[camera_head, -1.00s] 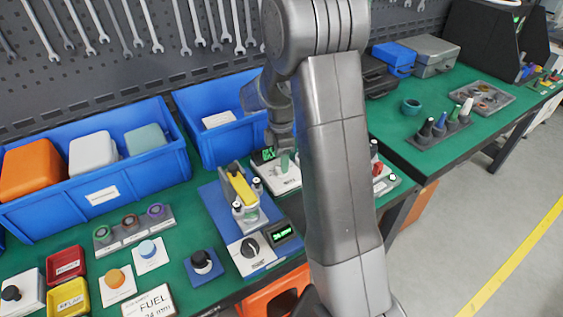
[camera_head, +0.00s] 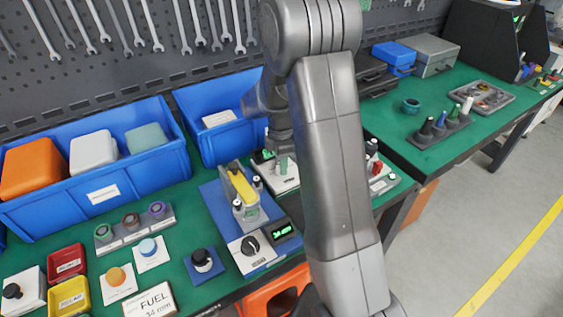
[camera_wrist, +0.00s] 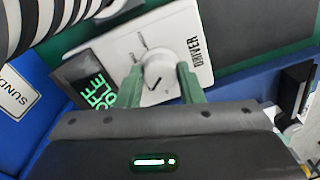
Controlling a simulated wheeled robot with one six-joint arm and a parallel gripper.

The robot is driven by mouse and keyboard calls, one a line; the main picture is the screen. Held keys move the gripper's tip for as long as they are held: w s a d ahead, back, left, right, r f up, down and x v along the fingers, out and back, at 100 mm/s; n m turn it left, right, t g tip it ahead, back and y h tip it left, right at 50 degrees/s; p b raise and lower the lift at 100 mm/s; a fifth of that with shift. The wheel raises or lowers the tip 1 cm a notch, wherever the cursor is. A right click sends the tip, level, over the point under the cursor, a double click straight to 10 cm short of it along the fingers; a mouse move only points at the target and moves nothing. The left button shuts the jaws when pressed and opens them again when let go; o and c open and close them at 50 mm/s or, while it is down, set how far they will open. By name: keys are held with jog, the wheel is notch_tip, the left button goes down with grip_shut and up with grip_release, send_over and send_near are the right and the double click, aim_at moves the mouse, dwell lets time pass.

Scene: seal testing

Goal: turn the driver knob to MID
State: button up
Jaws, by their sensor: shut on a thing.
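The driver panel (camera_wrist: 118,45) is a white plate marked DRIVER, with a round white knob (camera_wrist: 158,72) that carries a dark pointer line. In the wrist view, my gripper (camera_wrist: 160,70) has its two green fingers on either side of the knob and is shut on it. A dark display (camera_wrist: 97,84) with green letters, which seem to include OFF, sits beside the knob. In the head view, the white panel (camera_head: 284,184) shows behind my arm, with my gripper (camera_head: 283,168) low over it. The knob is hidden there.
A clamp fixture with a yellow handle (camera_head: 240,187) and a black dial (camera_head: 250,246) stands left of the panel. A blue bin (camera_head: 222,135) stands behind. Red and white parts (camera_head: 380,182) lie to the right.

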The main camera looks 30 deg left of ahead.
jog(key=shift+m, duration=0.3)
jog(key=m, duration=0.7)
jog(key=shift+m+b, duration=0.3)
jog(key=shift+b, duration=0.05)
jog(key=m, duration=0.3)
jog(key=shift+m+y, duration=0.3)
jog(key=shift+d+m, duration=0.1)
jog(key=shift+m, duration=1.8)
jog(key=o, duration=1)
jog(key=shift+c, duration=0.2)
